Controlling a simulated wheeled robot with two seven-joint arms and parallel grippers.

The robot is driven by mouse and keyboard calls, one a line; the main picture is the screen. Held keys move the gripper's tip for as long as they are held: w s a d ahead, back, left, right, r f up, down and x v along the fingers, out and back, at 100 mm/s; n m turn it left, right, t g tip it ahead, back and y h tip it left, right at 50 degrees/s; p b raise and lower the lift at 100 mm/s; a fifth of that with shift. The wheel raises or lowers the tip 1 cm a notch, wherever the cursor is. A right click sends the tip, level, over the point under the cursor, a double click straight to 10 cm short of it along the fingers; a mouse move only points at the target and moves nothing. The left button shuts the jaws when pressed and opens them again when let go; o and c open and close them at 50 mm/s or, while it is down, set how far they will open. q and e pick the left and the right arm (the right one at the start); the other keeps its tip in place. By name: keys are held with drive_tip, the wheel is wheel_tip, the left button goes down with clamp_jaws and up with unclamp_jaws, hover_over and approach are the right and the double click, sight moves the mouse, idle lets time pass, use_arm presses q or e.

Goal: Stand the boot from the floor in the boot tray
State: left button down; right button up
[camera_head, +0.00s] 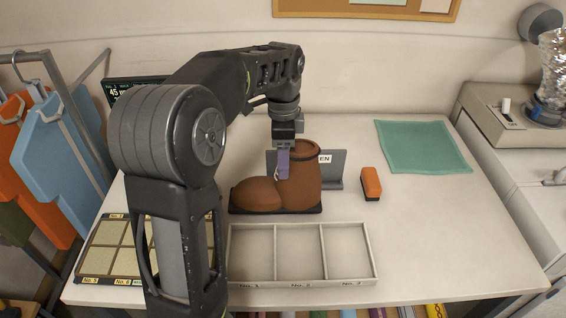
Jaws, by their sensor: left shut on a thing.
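The brown boot (306,182) is upright in the middle of the white table, with its toe to the left and a dark sole below. My left gripper (283,168) comes down from above and is shut on the boot's shaft; a purple finger shows against the near-left side of it. I cannot tell whether the sole touches the table. A pale tray with three empty compartments (234,254) lies just in front of the boot; its front labels begin with No. 1. My right gripper is out of view.
A dark-framed board with tan squares (97,262) lies at the left, partly behind my arm. A grey upright plate (335,172) stands behind the boot. An orange-and-black block (371,183) and a green cloth (422,146) lie to the right. The table's right front is clear.

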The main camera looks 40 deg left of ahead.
use_arm(q)
drive_tip(key=shift+f, duration=1.15)
drive_tip(key=shift+c, duration=2)
unclamp_jaws()
drive_tip(key=shift+r+b, duration=0.3)
drive_tip(key=shift+r, duration=3.55)
